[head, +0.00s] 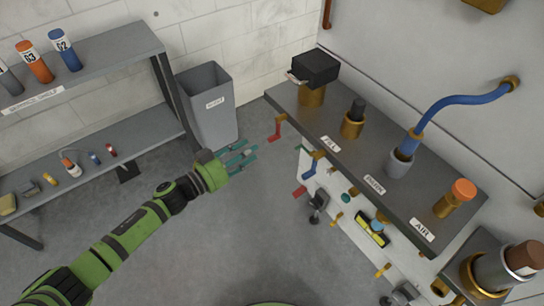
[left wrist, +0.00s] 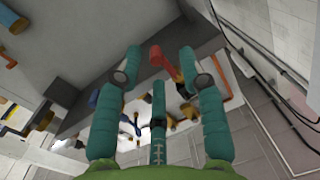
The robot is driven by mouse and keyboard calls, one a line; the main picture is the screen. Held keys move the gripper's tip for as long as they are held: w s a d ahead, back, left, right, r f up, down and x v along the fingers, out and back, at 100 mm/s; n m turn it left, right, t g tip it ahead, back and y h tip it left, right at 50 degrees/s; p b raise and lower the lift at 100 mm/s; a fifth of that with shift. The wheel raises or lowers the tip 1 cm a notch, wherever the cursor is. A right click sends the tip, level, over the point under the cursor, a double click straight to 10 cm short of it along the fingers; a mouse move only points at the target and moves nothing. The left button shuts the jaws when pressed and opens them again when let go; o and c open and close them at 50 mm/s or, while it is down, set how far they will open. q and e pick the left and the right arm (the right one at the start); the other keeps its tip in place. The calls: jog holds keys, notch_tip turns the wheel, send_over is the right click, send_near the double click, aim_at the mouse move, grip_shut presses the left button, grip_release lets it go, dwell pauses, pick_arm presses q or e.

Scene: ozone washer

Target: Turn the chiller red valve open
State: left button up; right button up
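A red valve handle (head: 275,131) on a brass stem sticks out from the left end of the grey bench. It also shows in the left wrist view (left wrist: 156,55), between and beyond my fingertips. A second red handle (head: 300,192) sits lower on the bench front; I cannot tell from labels which belongs to the chiller. My left gripper (head: 249,156) has its teal fingers spread open and empty, a little below and left of the upper red handle in the head view. It also shows in the left wrist view (left wrist: 160,68), apparently apart from the handle. My right gripper is not in view.
A blue handle (head: 314,163) hangs right of the upper red one. The grey bench top (head: 335,125) carries brass fittings and a blue hose (head: 455,104). A grey bin (head: 208,110) stands behind my gripper, and a shelf (head: 110,145) stands left. The floor between is clear.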

aim_at(269, 141)
pick_arm(q)
jog(key=shift+m+g+h, duration=0.5)
jog(key=shift+m+h, duration=0.1)
jog(key=shift+h, duration=0.1)
jog(key=w+d, duration=0.1)
jog(key=d, duration=0.1)
jog(key=w+d+r, duration=0.1)
jog(key=d, duration=0.1)
jog(key=w+d, duration=0.1)
jog(key=d, duration=0.2)
jog(key=shift+w+r+b, duration=0.2)
jog(key=shift+b, duration=0.2)
grip_shut()
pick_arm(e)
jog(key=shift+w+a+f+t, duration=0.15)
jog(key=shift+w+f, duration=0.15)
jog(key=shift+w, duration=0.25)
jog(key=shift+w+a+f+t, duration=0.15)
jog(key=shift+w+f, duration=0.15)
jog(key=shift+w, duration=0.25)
